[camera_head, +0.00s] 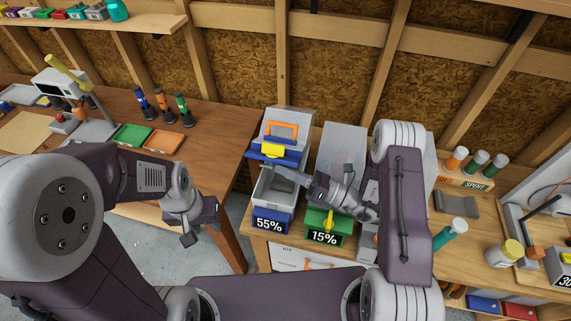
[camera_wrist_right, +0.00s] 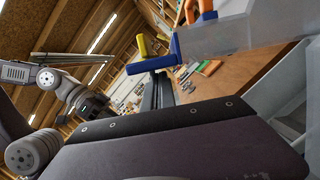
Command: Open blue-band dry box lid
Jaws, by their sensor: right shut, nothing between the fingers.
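The blue-band dry box (camera_head: 268,221) stands on the bench and reads 55%. Its lid (camera_head: 294,118) is raised and tilted back, with an orange handle, a blue rim and a yellow latch (camera_head: 272,150). The grey inside of the box shows. My right gripper (camera_head: 277,168) is shut and empty, over the box opening just in front of the raised lid. In the right wrist view, its dark fingers (camera_wrist_right: 158,92) lie close below the lid's blue rim (camera_wrist_right: 152,66); contact is unclear. My left gripper (camera_head: 203,228) hangs away from the box, by the brown table's edge; its fingers are unclear.
A green-band dry box (camera_head: 325,224) reading 15%, with a yellow latch, stands right beside it, partly hidden by my right arm. Spools and bottles stand further right. The brown table (camera_head: 214,130) holds green and orange trays (camera_head: 164,141). A gap of floor separates table and bench.

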